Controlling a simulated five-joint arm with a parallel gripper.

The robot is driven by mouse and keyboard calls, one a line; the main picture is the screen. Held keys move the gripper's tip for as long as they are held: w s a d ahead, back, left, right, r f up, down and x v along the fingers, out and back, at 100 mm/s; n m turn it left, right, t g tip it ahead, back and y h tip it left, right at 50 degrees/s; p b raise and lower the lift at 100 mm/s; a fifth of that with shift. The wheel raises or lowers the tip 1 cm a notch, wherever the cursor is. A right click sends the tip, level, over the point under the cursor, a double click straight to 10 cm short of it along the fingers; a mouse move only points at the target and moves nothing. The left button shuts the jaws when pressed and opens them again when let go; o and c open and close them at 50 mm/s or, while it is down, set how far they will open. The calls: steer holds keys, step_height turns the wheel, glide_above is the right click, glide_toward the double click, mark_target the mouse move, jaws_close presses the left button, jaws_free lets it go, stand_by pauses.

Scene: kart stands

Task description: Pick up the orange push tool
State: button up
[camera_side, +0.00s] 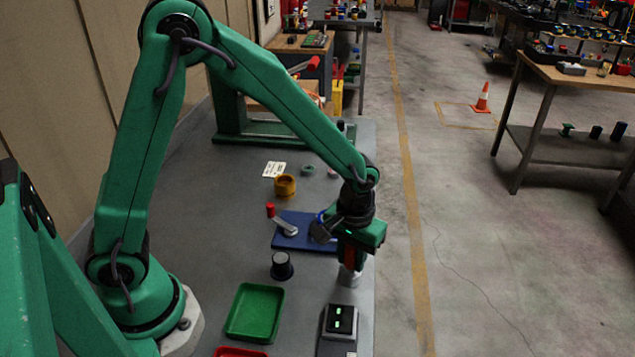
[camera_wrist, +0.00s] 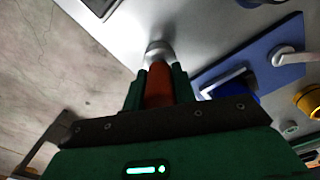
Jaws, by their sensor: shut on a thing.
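My gripper (camera_side: 349,258) is over the right part of the grey bench, pointing down. It is shut on the orange push tool (camera_wrist: 158,88), whose red-orange handle sits between the two green fingers in the wrist view. A silvery round part (camera_wrist: 159,50) shows just beyond the fingertips, and it also shows below the gripper in the side view (camera_side: 348,276). In the side view the tool's handle is mostly hidden by the fingers. I cannot tell whether its lower end touches the bench.
A blue plate (camera_side: 290,238) with a red-knobbed lever lies left of my gripper. A black knob (camera_side: 282,268), a green tray (camera_side: 237,321) and a black box with green lights (camera_side: 339,322) are nearer the camera. A yellow ring (camera_side: 285,186) stands farther back. The bench edge is close on the right.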

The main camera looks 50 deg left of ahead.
steer(key=shift+r, duration=0.2)
steer(key=shift+r, duration=0.55)
steer(key=r, duration=0.3)
steer(key=shift+s+d+r, duration=0.1)
steer(key=shift+s+d, duration=0.15)
steer(key=shift+d, duration=0.05)
steer(key=s+d+r, duration=0.6)
steer(key=s+d, duration=0.1)
steer(key=s, duration=0.1)
steer(key=shift+r, duration=0.15)
steer(key=s+a+n, duration=0.1)
steer(key=a+n, duration=0.8)
steer(key=a, duration=0.9)
steer(key=shift+s+r, duration=0.3)
steer(key=shift+s, duration=0.05)
steer(key=shift+f, duration=0.2)
